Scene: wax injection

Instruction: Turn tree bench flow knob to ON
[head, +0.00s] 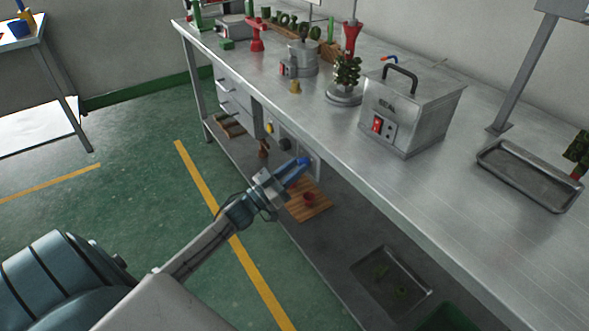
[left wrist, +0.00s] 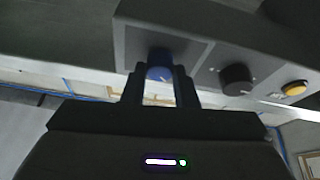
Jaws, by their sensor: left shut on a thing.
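A grey control panel (head: 313,163) hangs under the front edge of the steel bench. It also shows in the left wrist view (left wrist: 205,65). There it carries a blue round knob (left wrist: 159,71) with a pale pointer mark, a black knob (left wrist: 237,79) and a yellow button (left wrist: 294,88). My left gripper (head: 299,165) is at the panel with its two fingers on either side of the blue knob, shut on it. The left wrist view shows the fingers (left wrist: 160,85) from behind. No ON or OFF lettering can be read. My right gripper is out of view.
A lower shelf (head: 340,240) has a wooden board and another tray. The green floor in front is clear.

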